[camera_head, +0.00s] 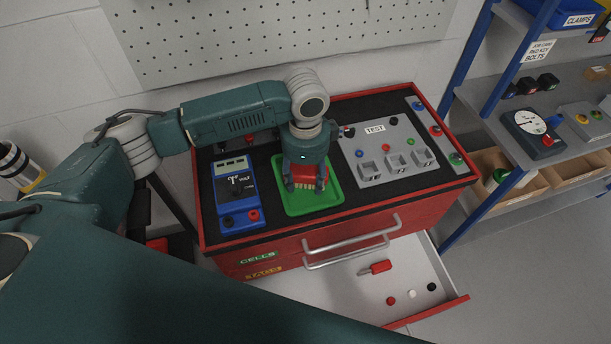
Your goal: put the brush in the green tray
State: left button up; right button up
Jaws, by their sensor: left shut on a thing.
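My left gripper (305,184) points down over the green tray (332,201) on the red cabinet's top. It is shut on the brush (305,178), which has a red body and pale bristles pointing down. The brush is within the tray's outline; I cannot tell whether the bristles touch the tray floor. The gripper hides part of the brush and the tray's back part. My right gripper is not in view.
A blue meter (235,189) stands left of the tray and a grey test panel (384,149) right of it. Below, an open drawer (340,286) holds a red-handled tool (375,268) and several small round pieces. Shelves (478,95) stand at right.

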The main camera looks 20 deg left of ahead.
aim_at(306, 173)
pick_arm(q)
jog(key=o, duration=0.9)
jog(key=shift+f, duration=0.1)
notch_tip(306, 173, up, 11)
jog(key=shift+r+b, duration=0.2)
jog(key=shift+b, duration=0.85)
jog(key=shift+r, duration=0.5)
